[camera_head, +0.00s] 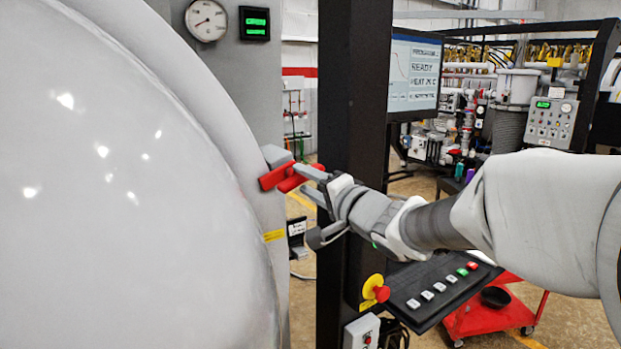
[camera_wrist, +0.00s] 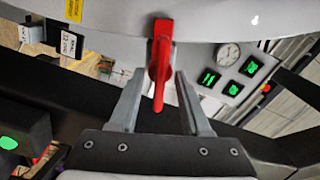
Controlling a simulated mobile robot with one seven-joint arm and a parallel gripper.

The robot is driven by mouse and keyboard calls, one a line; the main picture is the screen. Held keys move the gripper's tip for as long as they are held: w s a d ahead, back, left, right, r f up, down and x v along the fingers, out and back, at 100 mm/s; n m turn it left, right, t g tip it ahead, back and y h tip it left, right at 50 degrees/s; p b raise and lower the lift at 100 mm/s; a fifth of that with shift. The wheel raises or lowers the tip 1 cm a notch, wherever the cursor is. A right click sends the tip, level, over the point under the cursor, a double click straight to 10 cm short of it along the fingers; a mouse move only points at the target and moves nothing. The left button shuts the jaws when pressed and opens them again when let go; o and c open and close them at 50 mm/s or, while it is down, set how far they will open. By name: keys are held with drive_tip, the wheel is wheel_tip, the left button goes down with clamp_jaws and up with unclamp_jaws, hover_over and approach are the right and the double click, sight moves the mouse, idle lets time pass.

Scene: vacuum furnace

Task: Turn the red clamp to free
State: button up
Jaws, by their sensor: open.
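The red clamp (camera_head: 281,178) sits at the right rim of the big light-grey furnace door (camera_head: 110,190), by a grey block. In the wrist view the clamp (camera_wrist: 161,62) is a red handle that points down between the two fingers. My gripper (camera_head: 311,182) comes in from the right and is open, with its fingertips at the clamp. In the wrist view my gripper (camera_wrist: 156,92) has one finger on each side of the handle, with a gap on both sides. Part of the clamp is hidden behind the fingers in the head view.
A dark post (camera_head: 350,100) stands just behind my gripper. Below my arm are a button panel (camera_head: 440,289) and a red emergency button (camera_head: 381,293). A red cart (camera_head: 497,318) stands at lower right.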

drive_tip(key=shift+x, duration=1.2)
clamp_jaws()
